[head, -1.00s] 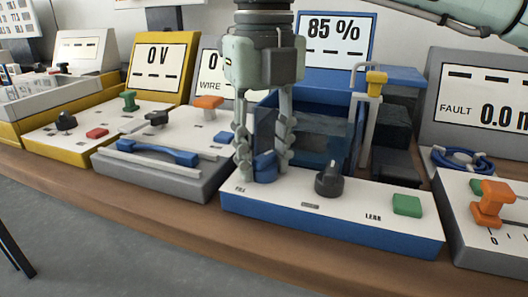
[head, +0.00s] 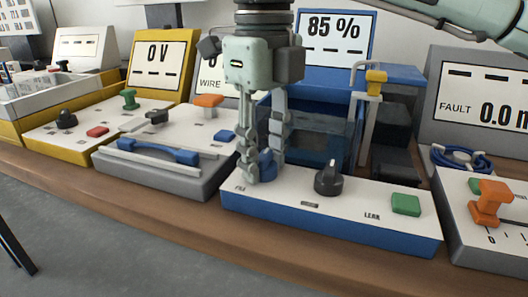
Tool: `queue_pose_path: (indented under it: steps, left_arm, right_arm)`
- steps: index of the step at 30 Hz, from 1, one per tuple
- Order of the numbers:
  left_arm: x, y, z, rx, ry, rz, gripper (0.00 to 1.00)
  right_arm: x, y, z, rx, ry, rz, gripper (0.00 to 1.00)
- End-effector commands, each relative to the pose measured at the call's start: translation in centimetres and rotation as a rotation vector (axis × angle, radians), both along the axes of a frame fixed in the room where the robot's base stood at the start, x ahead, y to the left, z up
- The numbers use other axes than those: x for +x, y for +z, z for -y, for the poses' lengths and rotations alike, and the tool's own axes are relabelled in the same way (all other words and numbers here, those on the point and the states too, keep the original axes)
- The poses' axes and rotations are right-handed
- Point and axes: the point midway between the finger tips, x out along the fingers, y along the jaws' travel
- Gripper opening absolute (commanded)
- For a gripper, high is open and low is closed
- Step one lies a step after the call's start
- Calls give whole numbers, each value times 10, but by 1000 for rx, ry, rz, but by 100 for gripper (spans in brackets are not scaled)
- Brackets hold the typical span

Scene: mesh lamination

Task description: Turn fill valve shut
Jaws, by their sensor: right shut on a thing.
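The fill valve is a small blue knob (head: 266,166) near the left end of the white top of the blue-trimmed station (head: 330,233), beside a printed label that seems to read FILL. My right gripper (head: 260,165) points straight down with its fingers closed on the two sides of this knob. The fingers hide part of the knob, so its exact angle is hard to tell. Behind it stand a blue-framed tank (head: 318,122) and a display (head: 334,38) reading 85 %. My left gripper is not in view.
A black dial (head: 328,180) and a green button (head: 406,204) labelled LEAR or similar sit to the right of the knob. A yellow-handled valve (head: 376,82) rises behind. A grey station with a blue handle (head: 158,150) is close on the left; an orange knob (head: 490,203) is at right.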

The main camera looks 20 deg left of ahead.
Motion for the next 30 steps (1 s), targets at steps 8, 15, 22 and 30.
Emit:
queue_pose_path:
  steps: [8,15,22,30]
  left_arm:
    - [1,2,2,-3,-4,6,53]
    - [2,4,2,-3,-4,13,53]
    - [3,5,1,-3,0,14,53]
    - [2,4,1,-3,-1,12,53]
  right_arm:
    - [0,0,0,0,1,0,45]
    - [0,0,0,0,0,1,53]
    - [0,10,0,1,-1,3,53]
    - [0,63,-1,2,-2,3,53]
